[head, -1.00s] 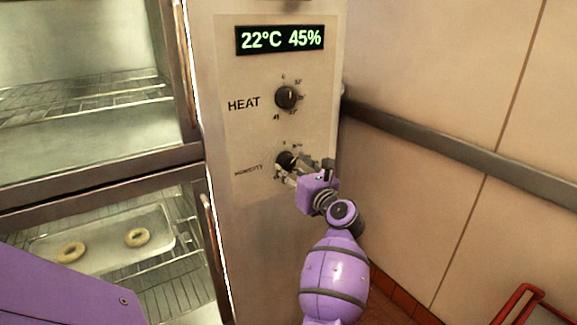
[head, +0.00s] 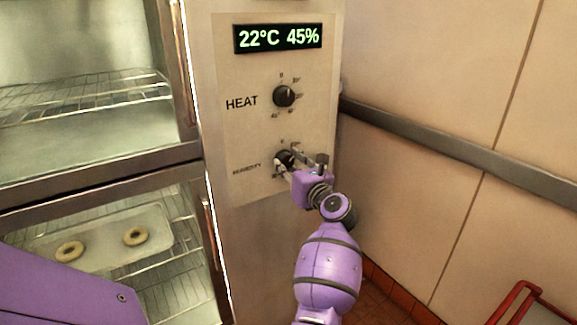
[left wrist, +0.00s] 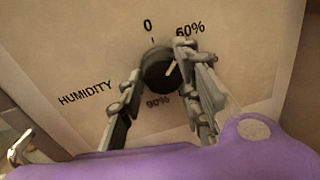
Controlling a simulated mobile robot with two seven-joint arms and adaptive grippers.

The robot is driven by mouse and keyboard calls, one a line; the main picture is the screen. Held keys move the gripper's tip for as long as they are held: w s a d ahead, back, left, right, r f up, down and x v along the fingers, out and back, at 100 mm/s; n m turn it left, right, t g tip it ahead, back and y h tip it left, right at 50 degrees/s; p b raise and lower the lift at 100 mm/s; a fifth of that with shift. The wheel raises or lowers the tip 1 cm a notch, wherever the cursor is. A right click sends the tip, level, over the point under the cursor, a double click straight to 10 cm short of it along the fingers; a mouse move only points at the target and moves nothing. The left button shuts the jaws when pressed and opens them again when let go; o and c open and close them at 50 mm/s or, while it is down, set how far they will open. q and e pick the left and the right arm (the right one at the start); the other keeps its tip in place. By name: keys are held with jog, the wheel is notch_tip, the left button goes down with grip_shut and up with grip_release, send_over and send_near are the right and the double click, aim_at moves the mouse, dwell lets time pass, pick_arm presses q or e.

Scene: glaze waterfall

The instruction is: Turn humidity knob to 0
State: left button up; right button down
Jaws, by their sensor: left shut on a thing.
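The black round humidity knob (head: 284,158) sits low on the control panel, below the heat knob. It also shows in the left wrist view (left wrist: 158,74), with 0 above it, 60% at upper right and 90% below. Its pale pointer mark points up and right, toward the 60% side. My left gripper (head: 286,165) is at the knob; in the left wrist view its two grey fingers (left wrist: 163,84) are shut on the knob from both sides. The display (head: 279,38) reads 22°C 45%. My right gripper is not in view.
The heat knob (head: 284,96) is just above on the same panel. Glass-doored compartments are at left, with a tray of two rings (head: 102,241) in the lower one. A wall with a grey rail (head: 460,155) is at right. A red frame (head: 520,300) stands at lower right.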

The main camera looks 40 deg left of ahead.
pick_arm(q)
jog(key=shift+f+n+b, duration=0.35)
jog(key=shift+n, duration=0.05)
jog(key=shift+f+n+y+b, duration=0.15)
jog(key=shift+n+y+b, duration=0.1)
jog(key=shift+n+b, duration=2.5)
jog(key=shift+f+n+y+b, duration=0.15)
jog(key=shift+n+y+b, duration=0.1)
jog(key=shift+n+b, duration=2.45)
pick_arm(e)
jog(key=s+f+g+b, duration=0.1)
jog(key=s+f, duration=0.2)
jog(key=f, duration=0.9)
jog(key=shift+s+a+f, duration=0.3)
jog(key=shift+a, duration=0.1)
pick_arm(q)
jog(key=shift+m, duration=0.55)
jog(key=o, duration=1.1)
jog(key=shift+c, duration=0.2)
jog(key=shift+a+r, duration=0.1)
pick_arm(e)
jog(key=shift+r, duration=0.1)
pick_arm(q)
jog(key=shift+w, duration=0.1)
jog(key=v, duration=1.2)
